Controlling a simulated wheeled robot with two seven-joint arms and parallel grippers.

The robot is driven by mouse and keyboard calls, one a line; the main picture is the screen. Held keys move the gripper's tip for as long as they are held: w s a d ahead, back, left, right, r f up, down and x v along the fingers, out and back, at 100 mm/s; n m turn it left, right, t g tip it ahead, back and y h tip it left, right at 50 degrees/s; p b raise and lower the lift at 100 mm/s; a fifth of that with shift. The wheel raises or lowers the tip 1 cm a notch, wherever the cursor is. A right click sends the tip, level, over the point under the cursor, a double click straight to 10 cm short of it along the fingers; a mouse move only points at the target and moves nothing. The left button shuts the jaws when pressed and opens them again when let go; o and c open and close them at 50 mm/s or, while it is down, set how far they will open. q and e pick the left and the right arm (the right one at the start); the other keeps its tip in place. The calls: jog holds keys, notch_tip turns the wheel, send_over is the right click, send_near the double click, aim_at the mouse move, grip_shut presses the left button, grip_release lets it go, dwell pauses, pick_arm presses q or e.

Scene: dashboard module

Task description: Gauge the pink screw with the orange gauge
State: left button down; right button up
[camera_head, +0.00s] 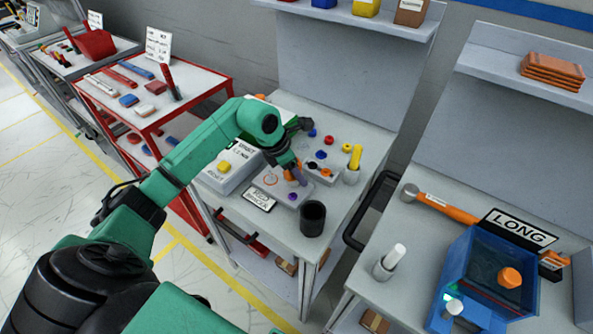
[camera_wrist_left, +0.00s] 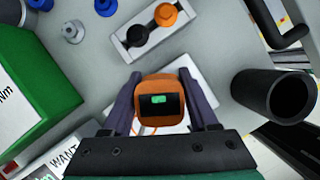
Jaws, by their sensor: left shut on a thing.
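My left gripper (camera_head: 297,176) is shut on the orange gauge (camera_wrist_left: 158,88), which has a dark screen with a green readout. In the left wrist view the gauge sits between the two fingers of the left gripper (camera_wrist_left: 160,103). They are above a pale plate (camera_head: 279,186) with an orange ring mark and a purple round piece (camera_head: 292,196). I cannot make out a pink screw in either view. A small grey block (camera_wrist_left: 146,45) beyond the gauge bears a black piece (camera_wrist_left: 138,36) and an orange piece (camera_wrist_left: 166,15). My right gripper does not show.
Blue screws (camera_wrist_left: 74,32) and a red one (camera_head: 329,139) stand on the table behind. A dark cup (camera_head: 313,217) stands near the front. A yellow-topped holder (camera_head: 352,172) is at the right. A blue bin (camera_head: 451,270) by a LONG sign (camera_head: 520,229) stands on the neighbouring table.

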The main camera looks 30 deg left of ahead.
pick_arm(q)
jog(key=shift+f, duration=0.1)
jog(key=shift+c, duration=0.5)
grip_release()
jog(key=b+v, duration=0.2)
jog(key=v, duration=1.2)
jog(key=shift+s+r, duration=0.15)
jog(key=shift+r, duration=0.1)
